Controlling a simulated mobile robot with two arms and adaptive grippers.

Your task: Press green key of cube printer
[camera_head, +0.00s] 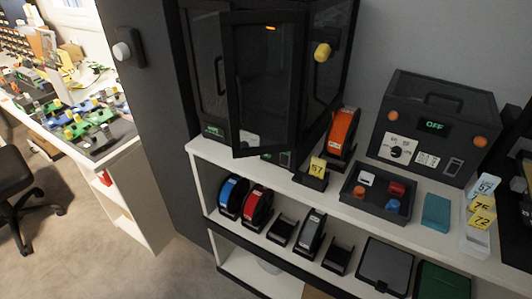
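A tall black cabinet (206,75) with a dark glass door (268,78) stands on the white shelf at the upper middle; it looks like a printer. The door is swung open toward me. A small green-lit patch (212,131) shows low on the cabinet's front left, too small to read. Another small panel with a greenish display (277,157) is partly hidden under the door. I cannot tell which part is the green key. Neither of my grippers is in view.
A black box with an "OFF" display (433,125) stands to the right. An orange spool (341,133), a yellow "57" tag (317,167) and a tray (372,203) of small coloured blocks sit between. A cluttered white table (110,160) stands left; the floor (80,240) before it is mostly open.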

